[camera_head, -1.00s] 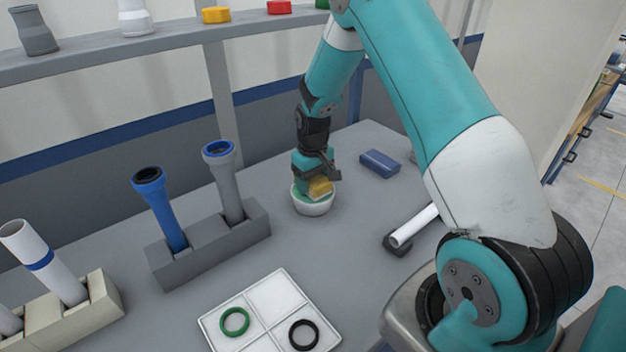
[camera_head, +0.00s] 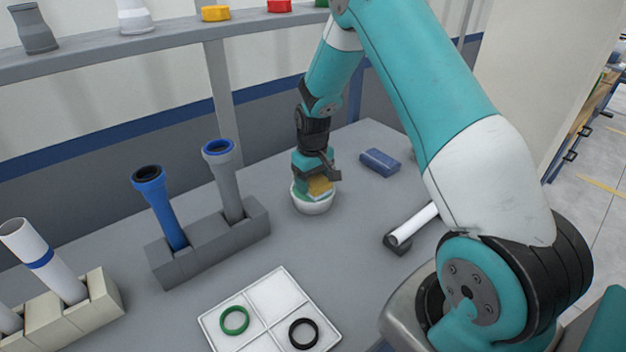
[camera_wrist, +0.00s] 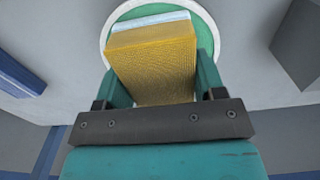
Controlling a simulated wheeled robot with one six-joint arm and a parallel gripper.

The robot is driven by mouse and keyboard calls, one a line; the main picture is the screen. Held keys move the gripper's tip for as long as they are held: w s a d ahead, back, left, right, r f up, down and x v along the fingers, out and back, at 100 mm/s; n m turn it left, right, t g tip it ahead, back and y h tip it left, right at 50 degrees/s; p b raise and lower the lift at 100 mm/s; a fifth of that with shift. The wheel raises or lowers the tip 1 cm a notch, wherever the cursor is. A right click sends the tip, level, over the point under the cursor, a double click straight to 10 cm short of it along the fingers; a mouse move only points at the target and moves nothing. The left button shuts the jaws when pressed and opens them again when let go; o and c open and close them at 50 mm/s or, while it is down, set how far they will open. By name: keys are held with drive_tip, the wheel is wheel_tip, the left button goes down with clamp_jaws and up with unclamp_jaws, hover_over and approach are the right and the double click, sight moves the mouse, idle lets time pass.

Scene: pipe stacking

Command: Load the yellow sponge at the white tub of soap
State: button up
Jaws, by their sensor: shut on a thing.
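The yellow sponge (camera_head: 320,187) is held between the fingers of my gripper (camera_head: 314,184), which is shut on it. In the wrist view the sponge (camera_wrist: 155,65) fills the space between the fingers of the gripper (camera_wrist: 160,75), with a pale blue-white layer at its far edge. The white tub of soap (camera_head: 313,206) stands on the table below the gripper. Its white rim and green soap (camera_wrist: 198,28) show around the sponge in the wrist view. The sponge is over the tub's opening; whether it touches the soap is hidden.
A blue block (camera_head: 380,163) lies right of the tub. A white pipe (camera_head: 414,224) rests on a dark holder at the right. A grey rack (camera_head: 215,245) with a blue and a grey pipe stands left. A white tray (camera_head: 268,292) with two rings is in front.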

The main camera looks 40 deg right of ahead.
idle(0.3)
wheel_tip(320, 180, up, 7)
drive_tip(key=p, duration=0.5)
idle(1.0)
